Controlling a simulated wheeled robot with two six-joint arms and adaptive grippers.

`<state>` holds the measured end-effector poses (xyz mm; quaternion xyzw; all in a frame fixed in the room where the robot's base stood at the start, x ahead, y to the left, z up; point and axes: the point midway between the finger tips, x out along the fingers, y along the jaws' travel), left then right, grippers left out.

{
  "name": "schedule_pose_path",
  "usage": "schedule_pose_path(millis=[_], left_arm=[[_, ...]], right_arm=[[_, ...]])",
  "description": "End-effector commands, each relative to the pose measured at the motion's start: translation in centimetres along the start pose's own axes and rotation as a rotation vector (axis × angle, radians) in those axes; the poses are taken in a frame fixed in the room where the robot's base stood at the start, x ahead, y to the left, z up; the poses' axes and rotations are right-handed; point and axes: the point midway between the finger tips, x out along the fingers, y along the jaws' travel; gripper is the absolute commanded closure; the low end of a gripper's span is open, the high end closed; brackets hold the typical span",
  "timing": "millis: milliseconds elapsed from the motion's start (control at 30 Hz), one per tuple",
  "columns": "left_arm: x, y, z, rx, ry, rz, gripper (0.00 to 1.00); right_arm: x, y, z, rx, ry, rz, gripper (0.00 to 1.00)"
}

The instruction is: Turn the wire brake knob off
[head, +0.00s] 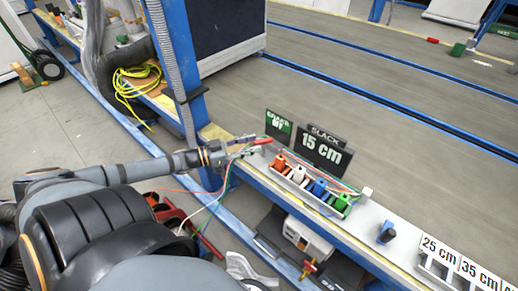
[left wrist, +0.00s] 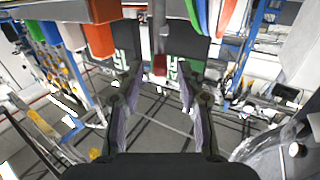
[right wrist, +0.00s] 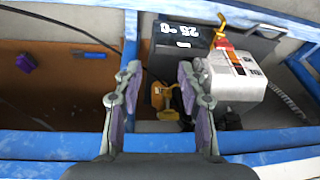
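A small red knob (head: 263,141) sits at the back end of the grey rail, beside the green and black signs; I take it for the wire brake knob. In the left wrist view the red piece (left wrist: 160,66) hangs at the end of a grey rod, between my left fingertips. My left gripper (head: 243,145) is at the knob, its fingers (left wrist: 159,78) open with gaps to both sides of the red piece. Whether either finger touches it I cannot tell. My right gripper (right wrist: 159,70) is open and empty above the lower shelf, away from the knob.
Orange, white, blue and green spools (head: 318,187) line the rail, with coloured wires running near my left gripper. A black "15 cm" sign (head: 322,148) stands behind them. A white labelled box (right wrist: 235,77) and black case (right wrist: 180,42) lie near my right gripper.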

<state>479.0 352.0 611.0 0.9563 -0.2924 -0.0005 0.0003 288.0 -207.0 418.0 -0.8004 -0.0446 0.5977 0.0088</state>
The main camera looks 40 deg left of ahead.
Motion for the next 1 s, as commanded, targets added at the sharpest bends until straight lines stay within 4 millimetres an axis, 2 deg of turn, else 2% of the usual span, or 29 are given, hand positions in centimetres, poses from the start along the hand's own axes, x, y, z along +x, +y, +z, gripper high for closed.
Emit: schedule_pose_path(millis=[33, 200, 567, 867, 1000], left_arm=[[0.9, 0.0, 0.7, 0.004, 0.004, 0.001, 0.62], [2.8, 0.0, 0.4, 0.002, 0.001, 0.001, 0.62], [3.3, 0.0, -0.1, 0.001, 0.000, -0.001, 0.62], [3.3, 0.0, 0.0, 0.001, 0.000, -0.001, 1.00], [3.3, 0.0, 0.0, 0.001, 0.000, -0.001, 1.00]], right_arm=[[1.7, -0.2, 0.5, 0.004, 0.030, -0.010, 0.60], [3.1, -0.7, 0.3, 0.014, 0.128, -0.034, 0.60], [3.2, -0.8, 0.1, 0.019, 0.165, -0.042, 0.60], [3.2, -0.8, 0.1, 0.019, 0.164, -0.041, 0.60], [3.2, -0.8, 0.1, 0.019, 0.163, -0.041, 0.60]])
